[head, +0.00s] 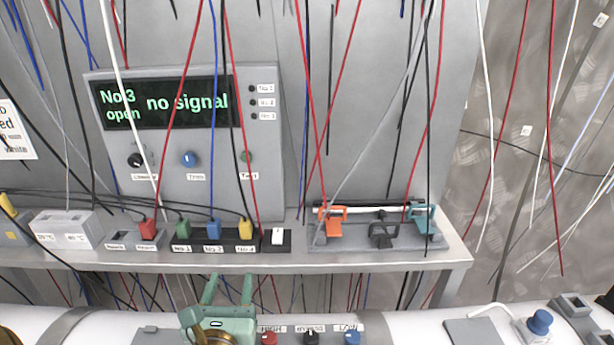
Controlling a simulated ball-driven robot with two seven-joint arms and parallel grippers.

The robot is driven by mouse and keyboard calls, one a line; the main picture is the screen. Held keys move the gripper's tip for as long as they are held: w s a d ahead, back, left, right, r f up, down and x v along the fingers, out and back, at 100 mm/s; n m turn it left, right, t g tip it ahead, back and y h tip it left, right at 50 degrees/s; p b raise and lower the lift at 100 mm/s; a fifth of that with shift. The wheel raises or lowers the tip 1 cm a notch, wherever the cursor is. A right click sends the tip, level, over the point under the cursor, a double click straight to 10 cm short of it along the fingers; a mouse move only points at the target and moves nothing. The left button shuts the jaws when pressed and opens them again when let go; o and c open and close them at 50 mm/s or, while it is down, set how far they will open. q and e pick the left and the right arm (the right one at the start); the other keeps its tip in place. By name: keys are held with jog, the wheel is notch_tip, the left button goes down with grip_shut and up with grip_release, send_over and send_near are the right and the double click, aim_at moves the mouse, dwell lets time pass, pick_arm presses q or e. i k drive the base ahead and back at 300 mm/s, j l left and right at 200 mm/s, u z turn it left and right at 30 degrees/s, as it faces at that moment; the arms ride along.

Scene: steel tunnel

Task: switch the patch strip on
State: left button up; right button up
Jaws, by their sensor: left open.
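The patch strip (268,249) is a black bar on the steel shelf, below the display panel. Green (182,229), blue (213,228) and yellow (245,229) plugs stand in it. A white switch (278,237) sits at its right end; I cannot tell which way it is set. The panel's screen (165,102) reads "No 3 open" and "no signal". My left gripper (228,284), pale green, is open and empty below the shelf's front edge, under the blue and yellow plugs and apart from the strip. My right gripper is not in view.
A red plug (148,229) stands in a grey block to the left. A grey fixture (345,244) with orange and teal clamps stands right of the strip. Many thin cables hang in front of the panel and shelf. A white pipe (408,325) runs along the front.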

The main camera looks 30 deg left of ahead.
aim_at(278, 233)
jog(key=k+l, duration=0.7)
jog(key=k, duration=0.2)
